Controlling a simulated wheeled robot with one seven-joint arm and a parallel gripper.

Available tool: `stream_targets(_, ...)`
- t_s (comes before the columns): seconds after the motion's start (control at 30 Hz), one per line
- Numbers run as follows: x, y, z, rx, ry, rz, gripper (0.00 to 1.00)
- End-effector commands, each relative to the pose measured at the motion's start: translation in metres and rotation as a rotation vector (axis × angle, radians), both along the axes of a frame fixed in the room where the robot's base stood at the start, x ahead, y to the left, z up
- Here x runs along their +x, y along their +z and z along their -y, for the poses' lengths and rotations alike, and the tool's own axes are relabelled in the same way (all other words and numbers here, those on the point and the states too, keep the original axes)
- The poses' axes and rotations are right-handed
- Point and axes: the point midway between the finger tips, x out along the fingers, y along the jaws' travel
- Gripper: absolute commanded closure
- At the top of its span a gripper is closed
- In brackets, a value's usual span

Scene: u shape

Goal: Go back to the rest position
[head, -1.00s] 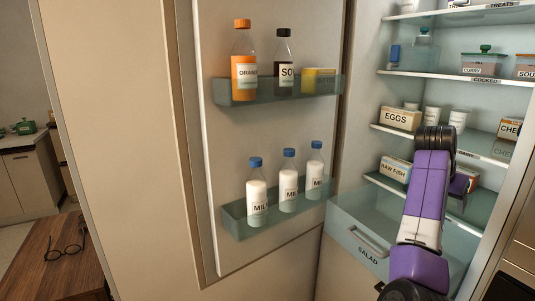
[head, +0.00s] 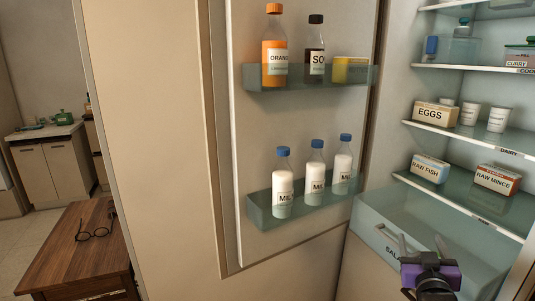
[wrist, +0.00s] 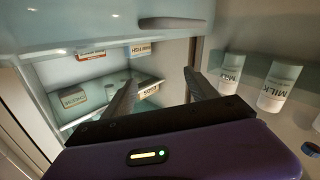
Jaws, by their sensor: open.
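My gripper (head: 424,246) is at the lower right of the head view, in front of the salad drawer (head: 378,240) of the open fridge. Its two grey fingers point up, spread apart, with nothing between them. The fingers also show in the wrist view (wrist: 160,95), apart and empty. My purple wrist is below them. The rest of my arm is mostly out of the head view.
The open fridge door holds milk bottles (head: 316,172) on its lower rack and an orange bottle (head: 274,52) on its upper rack. Shelves hold an eggs box (head: 435,113), raw fish (head: 430,168) and raw mince (head: 497,180). A wooden table (head: 75,262) stands at left.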

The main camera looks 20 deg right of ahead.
Motion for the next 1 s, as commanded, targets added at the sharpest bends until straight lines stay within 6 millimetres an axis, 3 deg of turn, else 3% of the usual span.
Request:
stream_targets(0.03,-0.011,-0.016,-0.022,-0.018,0.044,0.002,0.33)
stream_targets(0.2,-0.046,-0.044,-0.086,-0.056,0.183,0.038,0.33)
stream_targets(0.5,-0.130,-0.078,-0.188,-0.046,0.389,0.091,0.33)
stream_targets(0.7,-0.193,-0.091,-0.241,0.010,0.492,0.104,0.33)
stream_targets(1.0,-0.287,-0.109,-0.296,0.148,0.586,0.045,0.33)
